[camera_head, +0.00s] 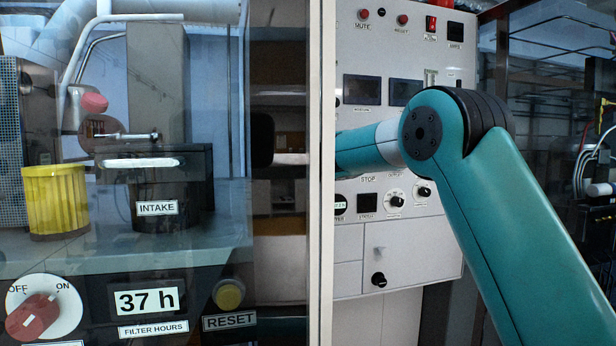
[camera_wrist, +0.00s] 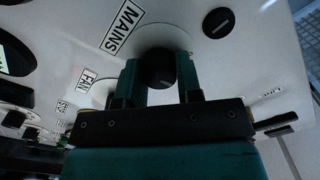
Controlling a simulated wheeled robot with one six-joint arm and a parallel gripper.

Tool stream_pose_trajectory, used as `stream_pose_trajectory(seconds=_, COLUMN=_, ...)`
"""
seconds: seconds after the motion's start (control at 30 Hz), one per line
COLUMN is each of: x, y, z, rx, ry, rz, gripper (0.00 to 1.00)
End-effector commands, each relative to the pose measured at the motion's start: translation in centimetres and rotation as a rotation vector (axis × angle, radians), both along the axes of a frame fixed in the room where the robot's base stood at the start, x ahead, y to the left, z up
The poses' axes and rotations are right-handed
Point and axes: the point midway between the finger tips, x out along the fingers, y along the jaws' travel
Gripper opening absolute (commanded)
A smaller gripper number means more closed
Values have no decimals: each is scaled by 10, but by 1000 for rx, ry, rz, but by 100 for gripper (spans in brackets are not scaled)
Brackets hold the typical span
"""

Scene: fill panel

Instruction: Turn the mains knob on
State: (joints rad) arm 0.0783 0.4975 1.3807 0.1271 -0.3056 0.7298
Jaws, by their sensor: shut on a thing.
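In the wrist view the mains knob (camera_wrist: 158,68) is a dark round knob on a pale disc, beside a tilted MAINS label (camera_wrist: 121,27) on the white panel. My gripper (camera_wrist: 157,76) has its two teal fingers on either side of this knob and is shut on it. The knob's pointer mark and its on or off marks cannot be made out. In the head view my gripper and the mains knob are hidden.
The white control panel (camera_head: 375,40) stands behind my arm in the head view. A pale upright post (camera_head: 327,250) stands at its left, beside a glazed cabinet with a yellow cup (camera_head: 55,198) and a red OFF/ON knob (camera_head: 33,317). A FAN knob label (camera_wrist: 86,81) is nearby.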

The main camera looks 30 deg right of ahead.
Motion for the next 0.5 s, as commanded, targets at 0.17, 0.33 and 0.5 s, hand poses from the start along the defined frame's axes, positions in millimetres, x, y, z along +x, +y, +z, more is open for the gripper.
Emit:
stream_pose_trajectory(seconds=0.17, x=0, y=-1, z=-5, rx=164, ry=-35, rz=0, gripper=9)
stream_pose_trajectory(seconds=0.33, x=0, y=-1, z=-5, rx=322, ry=-67, rz=0, gripper=9)
stream_pose_trajectory(seconds=0.5, x=0, y=-1, z=-5, rx=477, ry=-98, rz=-1, gripper=9)
